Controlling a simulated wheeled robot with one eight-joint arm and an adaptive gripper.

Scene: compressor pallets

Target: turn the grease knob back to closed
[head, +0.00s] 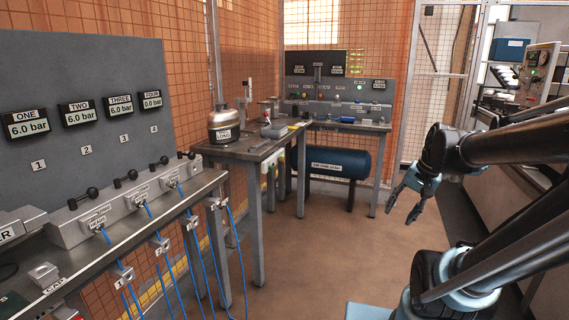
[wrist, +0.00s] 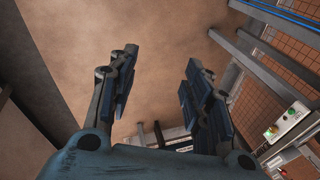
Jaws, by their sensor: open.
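My gripper (head: 401,214) hangs in the air at the right of the head view, fingers pointing down and apart. The wrist view shows my gripper (wrist: 160,60) open and empty, with bare floor between and beyond its fingers. I cannot pick out a knob marked grease in either view. Black-handled valves (head: 127,177) stand in a row on the left bench, well away from my gripper. A panel (head: 300,90) with small controls stands on the back bench; its labels are too small to read.
The left bench (head: 140,217) has blue hoses (head: 205,262) hanging from its front. A blue tank (head: 338,163) sits under the back bench. Open floor (head: 310,235) lies between the benches and my arm.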

